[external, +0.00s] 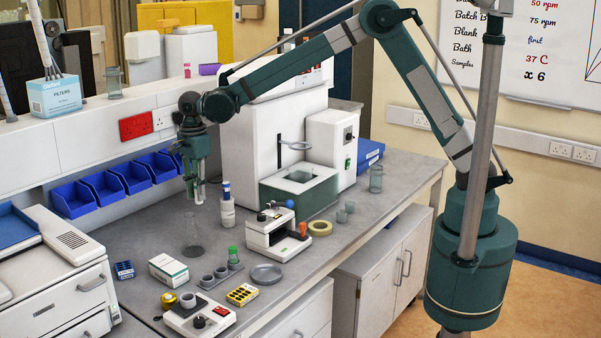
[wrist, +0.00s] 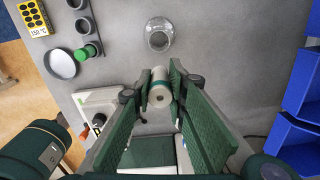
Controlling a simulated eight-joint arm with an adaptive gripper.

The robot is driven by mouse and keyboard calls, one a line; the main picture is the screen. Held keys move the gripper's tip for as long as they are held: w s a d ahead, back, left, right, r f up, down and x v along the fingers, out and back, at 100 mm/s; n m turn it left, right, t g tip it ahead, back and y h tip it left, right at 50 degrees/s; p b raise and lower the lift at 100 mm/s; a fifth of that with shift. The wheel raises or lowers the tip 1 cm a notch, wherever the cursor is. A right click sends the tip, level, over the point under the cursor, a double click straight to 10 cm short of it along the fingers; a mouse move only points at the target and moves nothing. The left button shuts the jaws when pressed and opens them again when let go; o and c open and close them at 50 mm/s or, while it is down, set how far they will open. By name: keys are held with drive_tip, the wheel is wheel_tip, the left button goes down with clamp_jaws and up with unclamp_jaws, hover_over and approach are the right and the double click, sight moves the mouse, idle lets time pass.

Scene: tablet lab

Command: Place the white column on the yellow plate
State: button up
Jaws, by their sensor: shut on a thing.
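The likely yellow plate (external: 243,289) is a small yellow block with dark holes near the bench's front edge. It shows at the wrist view's upper left (wrist: 45,20) with a "150 °C" label.
A white bottle with a blue top (external: 227,213) stands just right of my gripper. A white device (external: 275,232), a grey rack with a green-capped tube (external: 221,276), a grey dish (external: 266,274) and a white carton (external: 169,270) stand nearby. Blue bins (external: 106,188) line the back.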

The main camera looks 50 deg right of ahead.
drive_tip(key=s+a, duration=0.3)
drive_tip(key=s, duration=0.2)
drive_tip(key=s+a+n, duration=0.1)
drive_tip(key=s+a, duration=0.1)
drive_tip(key=s, duration=0.3)
drive_tip(key=s+a+n, duration=0.1)
drive_tip(key=s+a, duration=0.2)
drive_tip(key=s, duration=0.2)
drive_tip(key=shift+a, duration=0.3)
drive_tip(key=n, duration=0.2)
hover_over(243, 292)
drive_tip(key=shift+a+f+p, duration=0.1)
drive_tip(key=shift+f+p, duration=0.35)
drive_tip(key=shift+f, duration=2.15)
drive_tip(key=shift+f, duration=2.9)
drive_tip(key=shift+f+p, duration=0.3)
drive_tip(key=shift+f, duration=1.8)
drive_tip(key=shift+f, duration=0.15)
